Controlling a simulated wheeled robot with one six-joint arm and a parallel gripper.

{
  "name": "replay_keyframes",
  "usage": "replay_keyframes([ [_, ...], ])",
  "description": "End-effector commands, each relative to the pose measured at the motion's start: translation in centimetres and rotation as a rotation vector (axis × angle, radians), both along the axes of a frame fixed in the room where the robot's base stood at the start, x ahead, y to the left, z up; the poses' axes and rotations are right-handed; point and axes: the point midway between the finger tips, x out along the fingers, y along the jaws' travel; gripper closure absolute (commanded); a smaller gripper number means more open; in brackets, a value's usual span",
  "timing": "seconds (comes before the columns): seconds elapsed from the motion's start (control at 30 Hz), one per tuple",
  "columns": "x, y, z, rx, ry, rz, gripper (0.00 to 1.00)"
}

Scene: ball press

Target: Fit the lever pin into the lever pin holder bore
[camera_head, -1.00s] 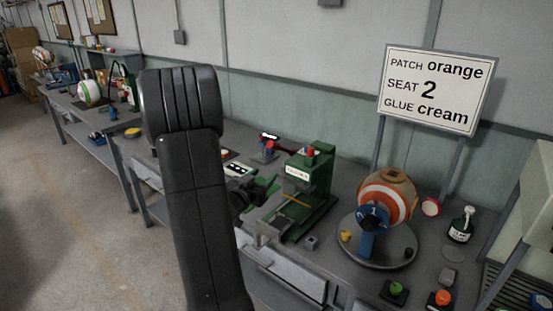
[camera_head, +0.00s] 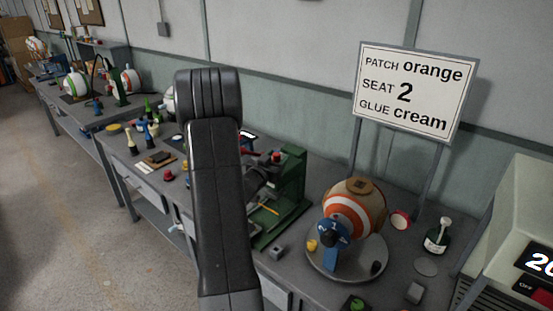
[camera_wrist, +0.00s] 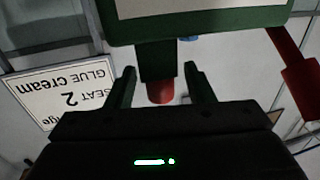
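The green press (camera_head: 290,185) stands on the bench behind my arm, and its green body (camera_wrist: 200,22) fills the top of the wrist view. A dark green post with a red rounded end (camera_wrist: 160,92) projects from it; the red top (camera_head: 277,156) also shows in the head view. My gripper (camera_wrist: 160,82) is open, with its fingers apart on either side of the red end in the picture. A gap shows at each side; depth is unclear. A red lever-like part (camera_wrist: 298,72) is at the right. I cannot identify the lever pin or holder bore with certainty.
A ball with orange stripes (camera_head: 351,212) sits on a round stand right of the press. Small tools and bottles crowd the bench left of my arm.

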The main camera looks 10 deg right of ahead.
Motion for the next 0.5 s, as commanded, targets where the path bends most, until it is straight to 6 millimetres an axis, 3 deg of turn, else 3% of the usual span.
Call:
replay_keyframes([
  [0.03,-0.01,0.01,0.0,0.0,0.0,0.0,0.61],
  [0.23,-0.02,0.02,0.0,0.0,0.0,0.0,0.99],
  [0.5,-0.02,0.02,0.29,-0.001,-0.001,0.0,0.99],
])
